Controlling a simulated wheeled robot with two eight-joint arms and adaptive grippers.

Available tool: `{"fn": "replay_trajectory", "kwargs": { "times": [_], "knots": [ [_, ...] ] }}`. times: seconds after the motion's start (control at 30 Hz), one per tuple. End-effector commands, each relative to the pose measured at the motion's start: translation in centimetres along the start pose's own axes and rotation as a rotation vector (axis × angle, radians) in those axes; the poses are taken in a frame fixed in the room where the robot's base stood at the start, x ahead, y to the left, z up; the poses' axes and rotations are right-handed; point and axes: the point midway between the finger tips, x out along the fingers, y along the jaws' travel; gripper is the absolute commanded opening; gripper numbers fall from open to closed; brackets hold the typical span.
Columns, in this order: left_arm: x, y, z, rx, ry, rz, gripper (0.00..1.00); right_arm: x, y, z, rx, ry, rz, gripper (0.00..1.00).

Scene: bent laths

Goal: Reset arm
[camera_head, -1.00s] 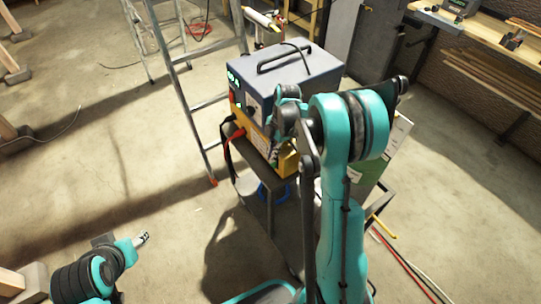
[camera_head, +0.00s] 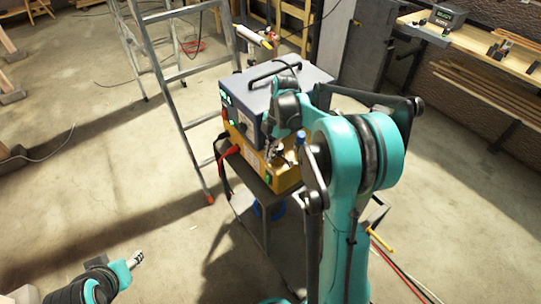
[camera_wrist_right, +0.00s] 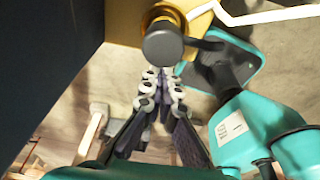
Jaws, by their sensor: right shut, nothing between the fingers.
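My right gripper (camera_head: 272,152) is in front of the yellow lower front of a blue-grey machine, partly hidden by my wrist. In the right wrist view its fingers (camera_wrist_right: 160,82) come together at the tips and hold nothing. A round dark knob with a brass-coloured collar (camera_wrist_right: 163,43) is just beyond the fingertips; I cannot tell whether they touch. My left gripper (camera_head: 137,258) is low at the left, away from the machine, over bare floor. It is too small to tell whether it is open.
The blue-grey machine (camera_head: 290,83) stands on a cart with a red-ended cable (camera_head: 229,153) at its left. A metal ladder (camera_head: 165,85) stands close behind on the left. A workbench (camera_head: 470,60) is at the back right. Cables (camera_head: 402,273) lie on the floor at right. The left floor is mostly open.

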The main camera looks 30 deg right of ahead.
Motion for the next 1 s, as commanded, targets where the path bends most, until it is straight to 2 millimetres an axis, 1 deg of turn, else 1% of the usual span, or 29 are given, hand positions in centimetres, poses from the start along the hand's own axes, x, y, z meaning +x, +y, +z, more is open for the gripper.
{"fn": "replay_trajectory", "kwargs": {
  "times": [0.27,0.37,0.43,0.57,0.6,0.73,0.87,1.0],
  "knots": [
    [0.0,0.0,0.0,0.0,0.0,0.0,0.49,0.0,0.0,-0.1,0.003,0.0,0.001,0.0],
    [0.0,0.0,0.0,0.0,0.0,0.0,0.49,-0.5,-0.4,-0.9,0.046,-0.012,0.013,0.0],
    [0.0,0.0,0.0,0.0,0.0,0.0,0.49,-1.3,-1.0,-2.1,0.122,-0.03,0.038,0.0],
    [0.0,0.0,0.0,0.0,0.0,0.0,0.49,-3.2,-3.1,-5.2,0.357,-0.073,0.126,0.0],
    [0.0,0.0,0.0,0.0,0.0,0.0,0.49,-3.7,-3.9,-6.3,0.441,-0.081,0.162,0.0],
    [0.0,0.0,0.0,0.0,0.0,0.0,0.49,-4.8,-6.7,-9.2,0.712,-0.079,0.289,0.0],
    [0.0,0.0,0.0,0.0,0.0,0.0,0.49,-5.2,-9.6,-11.7,0.975,-0.03,0.422,0.0],
    [0.0,0.0,0.0,0.0,0.0,0.0,0.49,-4.6,-12.6,-13.7,1.235,0.073,0.552,0.0]
  ]
}}
